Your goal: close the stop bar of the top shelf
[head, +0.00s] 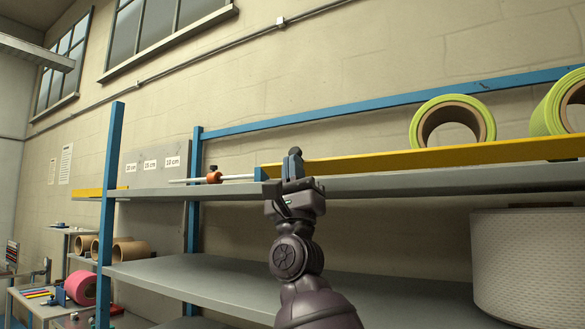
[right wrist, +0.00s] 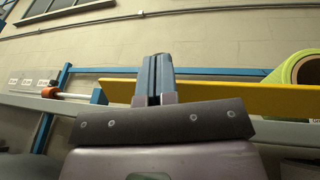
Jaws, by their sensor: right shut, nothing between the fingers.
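The yellow stop bar (head: 400,159) runs along the front of the top shelf (head: 400,182). Its left end is partly hidden behind my right gripper (head: 293,163). The bar also shows in the right wrist view (right wrist: 225,98), to both sides of the fingers. My right gripper is shut and empty, fingers pointing up, in front of the bar's left end near a blue block (head: 262,174). I cannot tell if it touches the bar. A pale rod with an orange collar (head: 214,177) lies left of the block. My left gripper is not in view.
Lime-green rolls (head: 453,121) rest on the top shelf behind the bar, at the right. A large white roll (head: 530,262) stands below at the right. A blue upright (head: 110,210) stands left. The lower shelf (head: 200,275) looks clear at its left part.

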